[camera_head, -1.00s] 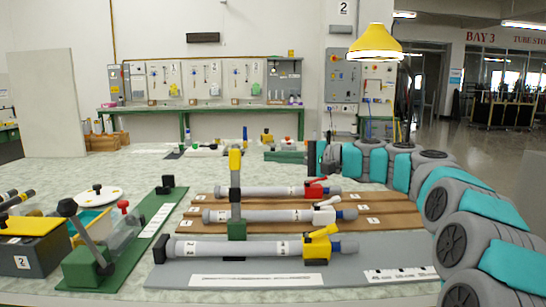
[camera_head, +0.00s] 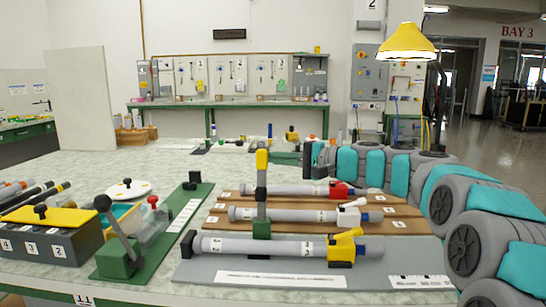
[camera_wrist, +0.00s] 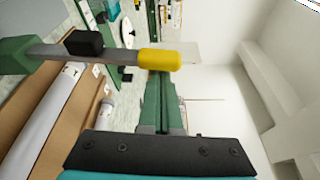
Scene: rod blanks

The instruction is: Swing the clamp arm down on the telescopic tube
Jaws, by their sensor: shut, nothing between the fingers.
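The telescopic tube (camera_head: 268,247) lies on a grey plate at the front, with a yellow lever collar (camera_head: 345,246) near its right end. The clamp arm (camera_head: 262,175) stands upright on a green block at the tube, with its yellow tip at the top. In the wrist view the clamp arm (camera_wrist: 60,51) runs across from the left, its yellow tip (camera_wrist: 160,60) in front of my fingers' far ends. My gripper (camera_head: 276,158) is shut and empty, to the right of the yellow tip and apparently behind it. It also shows in the wrist view (camera_wrist: 162,82); contact cannot be told.
Two more tubes with red (camera_head: 340,189) and white (camera_head: 350,214) collars lie on brown boards behind. A green fixture with a dark lever (camera_head: 118,262) and a black, yellow-topped box (camera_head: 45,243) stand at left. The bench is clear at the back left.

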